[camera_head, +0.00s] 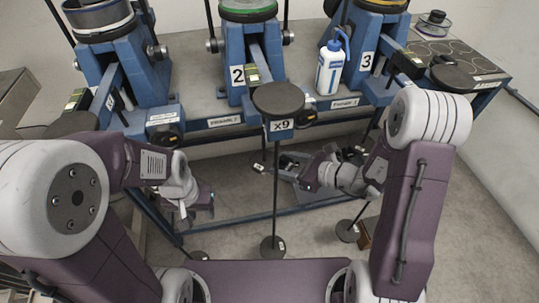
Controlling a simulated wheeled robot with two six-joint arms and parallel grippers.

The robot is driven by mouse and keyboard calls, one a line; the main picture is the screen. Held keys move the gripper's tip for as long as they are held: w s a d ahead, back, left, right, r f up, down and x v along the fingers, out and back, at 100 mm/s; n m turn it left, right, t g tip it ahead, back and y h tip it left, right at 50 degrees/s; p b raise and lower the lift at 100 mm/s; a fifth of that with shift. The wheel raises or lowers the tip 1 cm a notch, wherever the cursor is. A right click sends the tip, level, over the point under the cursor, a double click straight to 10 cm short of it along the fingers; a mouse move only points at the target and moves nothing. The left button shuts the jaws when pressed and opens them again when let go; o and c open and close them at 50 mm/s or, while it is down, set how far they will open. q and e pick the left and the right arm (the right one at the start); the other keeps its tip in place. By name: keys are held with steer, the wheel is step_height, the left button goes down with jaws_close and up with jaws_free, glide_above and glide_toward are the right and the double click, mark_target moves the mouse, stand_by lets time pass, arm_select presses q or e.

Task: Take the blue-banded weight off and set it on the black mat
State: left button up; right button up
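I cannot make out a clearly blue-banded weight. A dark mat with ring marks (447,57) lies at the upper right. My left gripper (186,208) hangs low in front of the bench at the left, apart from the weights. My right gripper (290,171) is low, right of the x9 post, pointing left. Both are small and dark, so their finger gaps are unclear.
A dark round pan (278,98) marked x9 tops a thin post at centre. Lever frames 2 (237,77) and 3 (367,62) stand on the bench. A blue-capped white bottle (329,72) stands between them.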

steer(key=s+d+p, duration=0.1)
steer(key=s+d, duration=0.5)
steer(key=d, duration=0.3)
steer(key=shift+s+p, duration=0.15)
steer(key=shift+p, duration=0.15)
steer(key=shift+d+r+p, duration=0.1)
steer(key=shift+r+p, duration=0.3)
steer(key=shift+r, duration=0.05)
steer(key=s+d+p, duration=0.1)
steer(key=s+d, duration=0.2)
steer(key=d, duration=0.2)
steer(key=shift+s+d+p, duration=0.25)
steer(key=shift+s+p, duration=0.05)
steer(key=shift+p, duration=0.05)
steer(key=shift+w, duration=0.1)
stand_by(0.3)
